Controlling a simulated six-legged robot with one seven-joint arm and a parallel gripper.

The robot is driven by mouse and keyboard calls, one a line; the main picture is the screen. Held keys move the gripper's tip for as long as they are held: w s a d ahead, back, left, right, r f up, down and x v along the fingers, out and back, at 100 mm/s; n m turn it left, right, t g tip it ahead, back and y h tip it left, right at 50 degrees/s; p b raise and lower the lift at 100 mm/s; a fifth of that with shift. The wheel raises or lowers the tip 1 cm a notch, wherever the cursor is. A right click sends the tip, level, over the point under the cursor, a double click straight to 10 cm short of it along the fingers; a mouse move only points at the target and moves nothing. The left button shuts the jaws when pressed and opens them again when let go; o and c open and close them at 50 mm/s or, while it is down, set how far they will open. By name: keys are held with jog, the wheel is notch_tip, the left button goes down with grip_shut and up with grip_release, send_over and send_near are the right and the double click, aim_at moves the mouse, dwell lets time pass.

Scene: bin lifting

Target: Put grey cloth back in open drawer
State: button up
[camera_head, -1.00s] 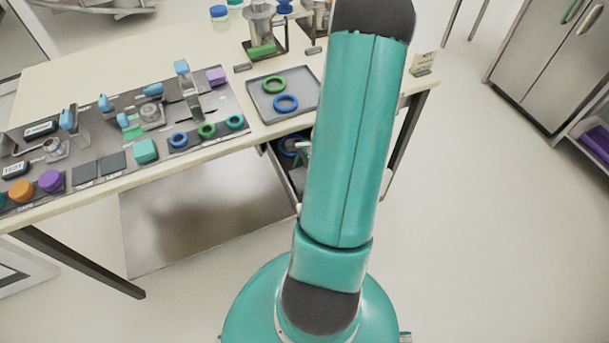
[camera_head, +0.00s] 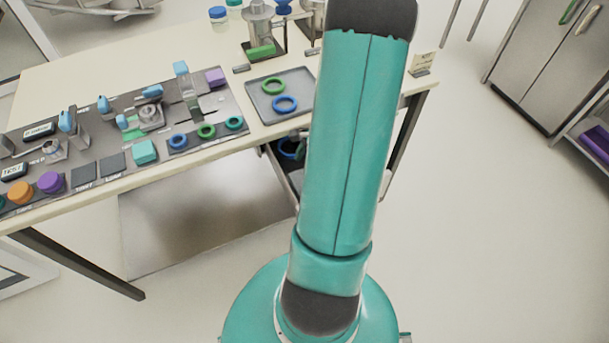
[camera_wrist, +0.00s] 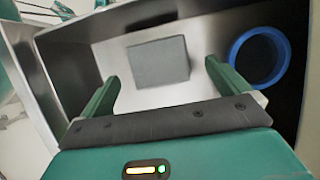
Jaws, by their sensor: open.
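The open drawer (camera_head: 270,165) sticks out under the front edge of the table, mostly hidden behind my arm in the head view. In the wrist view I look down into the drawer (camera_wrist: 88,70). Nothing is held. I cannot tell how high the fingertips are above the cloth. My gripper is hidden in the head view.
A blue ring (camera_wrist: 258,57) is at the right of the drawer, close to my right finger; it also shows in the head view (camera_head: 290,150). A tray (camera_head: 262,103) with a green and a blue ring lies on the table above. A panel of fixtures (camera_head: 110,130) fills the table's left.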

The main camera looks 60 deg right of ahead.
jog(key=v, duration=0.8)
notch_tip(320, 180, up, 7)
jog(key=n+h, duration=0.1)
jog(key=n, duration=0.4)
send_over(291, 179)
jog(key=w+a+r+n+h, duration=0.2)
jog(key=w+a+r+n, duration=0.2)
jog(key=a+r+n, duration=0.45)
jog(key=s+a+r+n+t, duration=0.1)
jog(key=a+r+n, duration=0.3)
jog(key=a, duration=0.6)
jog(key=s+a+r+n+t, duration=0.2)
jog(key=s+a+r+n, duration=0.2)
jog(key=a, duration=0.6)
jog(key=r+n, duration=0.1)
jog(key=n, duration=0.1)
jog(key=shift+n+h, duration=0.35)
jog(key=shift+h, duration=0.05)
jog(key=shift+r, duration=0.1)
